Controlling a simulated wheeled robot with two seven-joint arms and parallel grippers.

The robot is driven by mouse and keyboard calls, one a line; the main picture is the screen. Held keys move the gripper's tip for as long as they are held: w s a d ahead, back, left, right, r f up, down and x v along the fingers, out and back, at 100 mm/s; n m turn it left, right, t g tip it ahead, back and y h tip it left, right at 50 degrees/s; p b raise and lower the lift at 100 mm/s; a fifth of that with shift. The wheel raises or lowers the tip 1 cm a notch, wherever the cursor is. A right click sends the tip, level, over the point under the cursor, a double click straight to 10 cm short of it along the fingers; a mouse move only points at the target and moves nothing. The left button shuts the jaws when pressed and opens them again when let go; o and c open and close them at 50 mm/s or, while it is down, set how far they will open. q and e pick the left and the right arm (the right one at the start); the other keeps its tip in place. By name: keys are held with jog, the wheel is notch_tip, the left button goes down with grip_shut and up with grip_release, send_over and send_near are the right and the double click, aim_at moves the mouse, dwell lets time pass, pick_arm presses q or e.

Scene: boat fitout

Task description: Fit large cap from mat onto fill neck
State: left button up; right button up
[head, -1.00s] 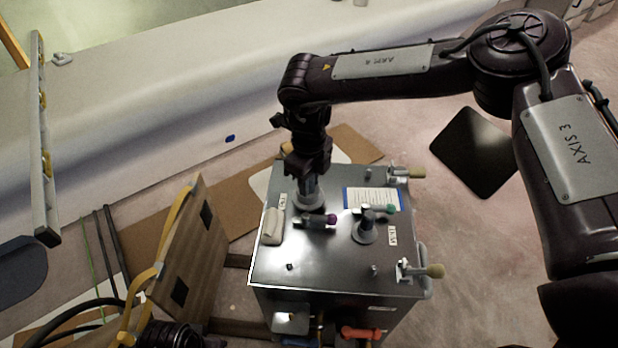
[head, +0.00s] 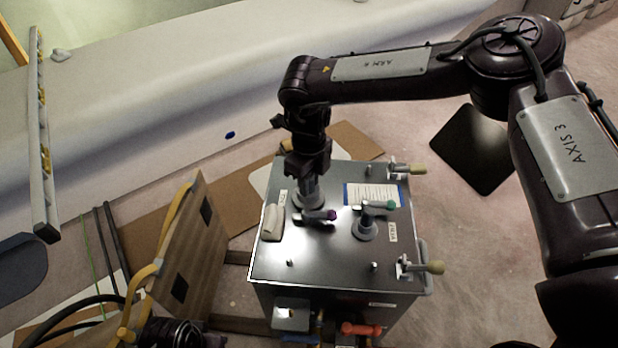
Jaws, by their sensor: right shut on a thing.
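My right gripper (head: 309,176) points straight down over the back left of the metal tank's top (head: 310,255). It is shut on a grey round piece that I take to be the large cap (head: 310,189). The cap sits at a grey neck (head: 308,203), which I take to be the fill neck; the gripper and cap hide most of its mouth, so I cannot tell whether the cap is seated. A second grey neck (head: 366,229) stands to the right.
A pale pad (head: 272,222) is at the left edge. Valves (head: 418,268) stick out right. A wooden board (head: 186,250) leans at left. A black mat (head: 472,150) lies on the floor.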

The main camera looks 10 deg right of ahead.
jog(key=shift+f, duration=0.25)
jog(key=o, duration=1.7)
jog(key=shift+c, duration=0.2)
